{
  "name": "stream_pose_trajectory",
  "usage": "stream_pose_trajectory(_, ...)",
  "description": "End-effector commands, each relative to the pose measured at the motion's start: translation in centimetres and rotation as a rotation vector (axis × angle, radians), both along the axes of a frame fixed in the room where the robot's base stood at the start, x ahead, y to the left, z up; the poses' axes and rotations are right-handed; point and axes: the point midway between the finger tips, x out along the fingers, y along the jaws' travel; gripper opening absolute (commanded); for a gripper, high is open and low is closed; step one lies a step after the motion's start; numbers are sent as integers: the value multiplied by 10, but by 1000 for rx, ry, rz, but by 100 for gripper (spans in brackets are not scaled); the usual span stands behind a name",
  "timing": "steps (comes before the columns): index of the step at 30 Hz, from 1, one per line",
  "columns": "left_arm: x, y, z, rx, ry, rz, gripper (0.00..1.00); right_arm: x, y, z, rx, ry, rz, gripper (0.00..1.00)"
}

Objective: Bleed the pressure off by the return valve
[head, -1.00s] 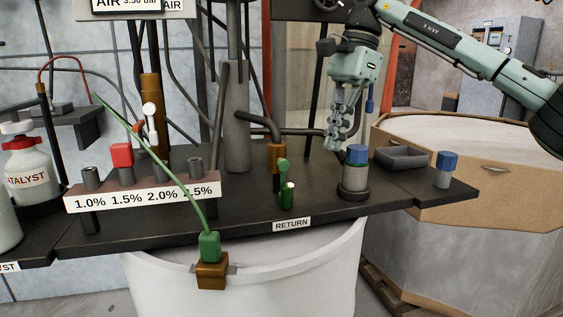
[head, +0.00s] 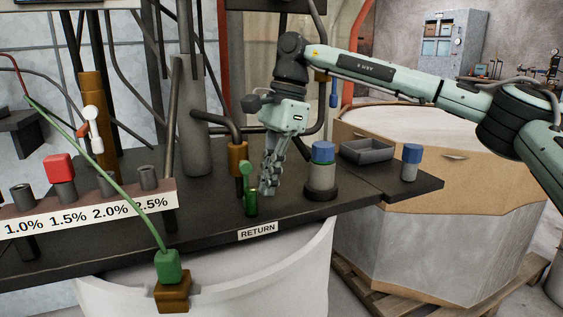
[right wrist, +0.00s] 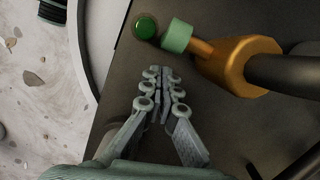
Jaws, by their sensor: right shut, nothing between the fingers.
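The return valve has a brass body (head: 238,158) on a dark pipe, with a pale green knob (head: 245,169) and a darker green upright piece (head: 251,203) below it. It stands on the dark bench behind the RETURN label (head: 258,230). My right gripper (head: 267,191) is shut and empty, pointing down just right of the green parts. In the right wrist view, the shut fingertips (right wrist: 163,76) are apart from the pale green knob (right wrist: 176,36), the dark green round top (right wrist: 145,27) and the brass body (right wrist: 241,65). My left gripper is not in view.
A blue-topped grey cylinder (head: 321,175) stands right of my gripper, with a dark tray (head: 367,151) and another blue-topped cylinder (head: 411,163) beyond. A green hose (head: 120,187) ends at a green block (head: 168,266) on the white tub's rim. A percent-marked rack (head: 82,213) stands left.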

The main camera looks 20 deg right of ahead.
Motion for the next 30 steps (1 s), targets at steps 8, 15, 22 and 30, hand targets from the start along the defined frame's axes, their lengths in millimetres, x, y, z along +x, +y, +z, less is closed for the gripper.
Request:
stream_pose_trajectory(8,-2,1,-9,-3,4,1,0,-4,17,0,0,1,-1,0)
stream_pose_trajectory(15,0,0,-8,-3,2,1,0,-4,17,0,0,1,-1,0)
stream_pose_trajectory(22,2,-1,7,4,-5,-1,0,-4,20,-6,97,6,-2,0)
stream_pose_trajectory(30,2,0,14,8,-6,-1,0,-4,22,-3,133,6,0,0)
